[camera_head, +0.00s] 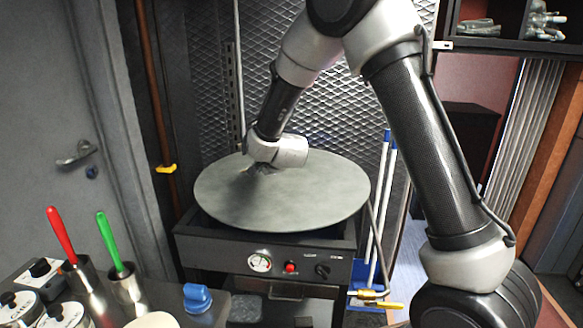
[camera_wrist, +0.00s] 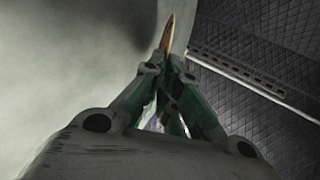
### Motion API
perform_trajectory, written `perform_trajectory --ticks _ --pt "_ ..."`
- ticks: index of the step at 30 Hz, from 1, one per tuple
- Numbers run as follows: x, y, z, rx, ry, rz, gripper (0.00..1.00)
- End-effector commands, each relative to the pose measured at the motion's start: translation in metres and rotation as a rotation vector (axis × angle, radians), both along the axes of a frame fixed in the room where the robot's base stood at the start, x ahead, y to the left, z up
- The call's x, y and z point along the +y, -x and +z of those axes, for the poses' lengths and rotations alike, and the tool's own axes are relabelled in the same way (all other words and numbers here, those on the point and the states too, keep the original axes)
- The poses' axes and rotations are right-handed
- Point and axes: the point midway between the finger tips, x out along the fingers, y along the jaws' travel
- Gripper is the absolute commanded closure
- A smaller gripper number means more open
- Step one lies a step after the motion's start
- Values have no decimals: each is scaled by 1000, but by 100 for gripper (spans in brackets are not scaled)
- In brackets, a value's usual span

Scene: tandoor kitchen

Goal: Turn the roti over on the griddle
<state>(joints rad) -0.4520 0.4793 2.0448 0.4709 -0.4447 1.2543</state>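The griddle (camera_head: 310,200) is a wide, round grey plate on a dark burner unit. Its bare surface also fills the left of the wrist view (camera_wrist: 60,60). My gripper (camera_head: 262,169) is low over the back left part of the griddle, mostly hidden by my wrist. In the wrist view my gripper's fingers (camera_wrist: 166,62) come together at their tips on a thin golden-brown piece, the roti (camera_wrist: 168,36), seen nearly edge-on. Most of the roti is hidden, and in the head view I cannot make it out. I cannot tell whether it touches the griddle.
The burner's front has a gauge (camera_head: 259,263) and a red button (camera_head: 290,267). A metal mesh panel (camera_head: 200,60) stands close behind the griddle. At the lower left are red-handled (camera_head: 62,236) and green-handled (camera_head: 109,242) tools in metal cups. The griddle's front and right are clear.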

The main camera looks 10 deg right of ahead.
Motion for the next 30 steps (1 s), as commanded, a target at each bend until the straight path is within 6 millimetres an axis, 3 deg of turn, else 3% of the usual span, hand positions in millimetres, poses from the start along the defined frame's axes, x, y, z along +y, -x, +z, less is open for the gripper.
perform_trajectory --ticks 6,15,23,30 --pt "40 -6 6 112 34 130 100" --pt "67 -6 12 173 51 217 100" --pt "70 -5 12 222 76 254 100" --pt "86 -5 20 290 120 309 100"
